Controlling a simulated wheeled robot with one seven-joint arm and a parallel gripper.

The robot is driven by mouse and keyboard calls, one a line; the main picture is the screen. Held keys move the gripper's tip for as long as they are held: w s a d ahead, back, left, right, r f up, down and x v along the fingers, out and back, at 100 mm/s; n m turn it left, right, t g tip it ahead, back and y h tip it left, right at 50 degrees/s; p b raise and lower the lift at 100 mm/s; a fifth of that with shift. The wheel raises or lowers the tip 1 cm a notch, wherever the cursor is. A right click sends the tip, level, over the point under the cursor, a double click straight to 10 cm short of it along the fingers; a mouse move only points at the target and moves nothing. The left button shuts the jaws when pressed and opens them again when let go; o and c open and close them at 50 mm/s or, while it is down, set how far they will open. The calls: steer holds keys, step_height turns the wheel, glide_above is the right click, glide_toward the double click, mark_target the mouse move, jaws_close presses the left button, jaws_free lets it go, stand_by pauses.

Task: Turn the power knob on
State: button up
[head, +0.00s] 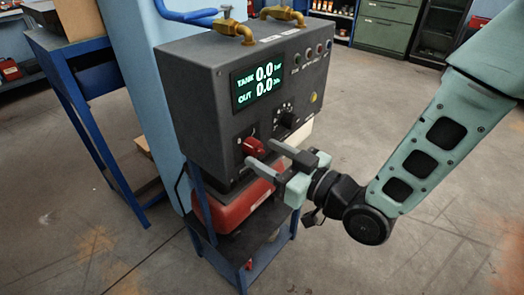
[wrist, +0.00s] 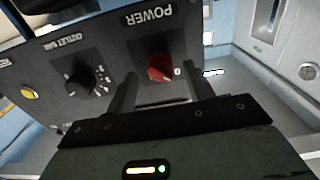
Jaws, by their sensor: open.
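The red power knob (head: 254,147) is low on the front of a dark grey control box (head: 200,110). In the wrist view the red knob (wrist: 160,68) sits under the upside-down label POWER, with a 0 mark beside it. My gripper (head: 260,152) is open in front of the knob, its fingers to either side of it. In the wrist view my gripper (wrist: 162,76) shows gaps between the knob and both fingers. I cannot tell how deep the fingertips reach. The display (head: 258,82) is lit and reads TANK 0.0 and OUT 0.0.
A black outlet dial (head: 288,118) is close to the upper finger. A yellow button (head: 314,98) and brass valves (head: 233,29) are on the box. Below is a red unit (head: 238,206) on a blue-framed cart. A blue workbench (head: 70,95) stands left; floor at right is open.

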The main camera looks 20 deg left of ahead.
steer(key=shift+x, duration=1)
steer(key=c, duration=1)
steer(key=shift+o, duration=0.2)
